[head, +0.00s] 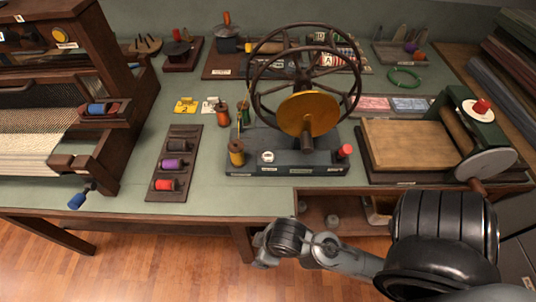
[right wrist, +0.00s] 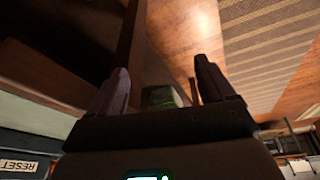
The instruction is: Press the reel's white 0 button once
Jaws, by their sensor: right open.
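The reel (head: 285,150) stands near the middle of the green table, with a dark spoked wheel and a yellow disc above a dark base. Its white 0 button (head: 267,156) is on the front of the base, left of centre. A red knob (head: 344,151) sits at the base's right end. My right arm comes in from the lower right; its hand end is below and in front of the table edge, apart from the reel. In the right wrist view my right gripper (right wrist: 161,68) is open with nothing between its fingers. The white button is not visible there. My left gripper is not in view.
A spool rack (head: 174,165) lies left of the reel, and a loom (head: 70,100) is farther left. A drum machine (head: 430,140) stands to the right. A RESET label (right wrist: 18,165) shows at lower left in the wrist view. The table front between rack and reel is clear.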

